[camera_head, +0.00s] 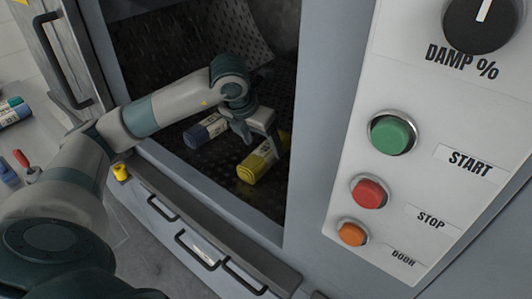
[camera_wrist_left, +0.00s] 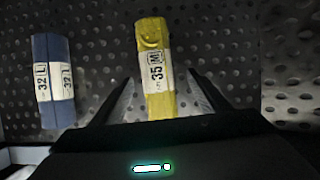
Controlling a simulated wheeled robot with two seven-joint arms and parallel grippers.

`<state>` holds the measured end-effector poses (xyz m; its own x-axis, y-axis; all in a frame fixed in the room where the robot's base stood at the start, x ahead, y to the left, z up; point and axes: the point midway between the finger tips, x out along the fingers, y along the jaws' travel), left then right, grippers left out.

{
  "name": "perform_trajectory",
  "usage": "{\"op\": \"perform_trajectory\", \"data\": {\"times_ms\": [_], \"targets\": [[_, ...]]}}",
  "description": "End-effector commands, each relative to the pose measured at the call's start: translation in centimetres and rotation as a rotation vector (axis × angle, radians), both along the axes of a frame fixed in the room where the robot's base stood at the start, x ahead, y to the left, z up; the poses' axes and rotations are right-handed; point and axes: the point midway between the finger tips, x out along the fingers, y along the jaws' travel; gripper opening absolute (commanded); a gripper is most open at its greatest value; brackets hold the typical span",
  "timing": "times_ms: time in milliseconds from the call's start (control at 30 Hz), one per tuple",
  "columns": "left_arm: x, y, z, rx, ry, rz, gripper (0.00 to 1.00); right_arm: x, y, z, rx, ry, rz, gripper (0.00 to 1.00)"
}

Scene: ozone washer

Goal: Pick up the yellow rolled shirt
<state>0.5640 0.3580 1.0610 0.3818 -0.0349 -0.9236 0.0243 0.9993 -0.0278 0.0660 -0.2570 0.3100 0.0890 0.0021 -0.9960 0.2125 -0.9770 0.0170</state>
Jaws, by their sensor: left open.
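The yellow rolled shirt (camera_head: 256,166) lies on the perforated drum floor inside the washer, with a white label band. In the left wrist view the yellow rolled shirt (camera_wrist_left: 151,45) lies lengthwise between the two fingers, its label reading 35 M. My left gripper (camera_head: 262,133) reaches into the drum and is right at the shirt, with its fingers apart. In the left wrist view the open fingers of my left gripper (camera_wrist_left: 158,95) are on either side of the shirt, with a gap at each side. My right gripper is not in view.
A blue rolled shirt (camera_head: 203,131) lies in the drum to the left of the yellow one; it also shows in the left wrist view (camera_wrist_left: 62,108). The washer's door frame (camera_head: 222,200) surrounds the opening. A control panel with a green start button (camera_head: 391,133) is at right.

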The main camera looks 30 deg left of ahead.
Motion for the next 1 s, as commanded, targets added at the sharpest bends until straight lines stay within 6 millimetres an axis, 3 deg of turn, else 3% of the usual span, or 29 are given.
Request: {"op": "perform_trajectory", "data": {"times_ms": [467, 700, 1000], "targets": [[0.3, 0.0, -0.5, -0.001, 0.002, 0.000, 0.69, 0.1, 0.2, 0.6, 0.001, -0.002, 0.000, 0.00], [1.7, 0.5, -2.6, 0.000, 0.005, 0.001, 0.69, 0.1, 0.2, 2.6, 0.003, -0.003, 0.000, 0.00], [2.5, 0.4, -4.7, 0.000, 0.000, 0.000, 0.69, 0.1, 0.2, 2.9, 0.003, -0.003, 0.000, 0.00]]}}
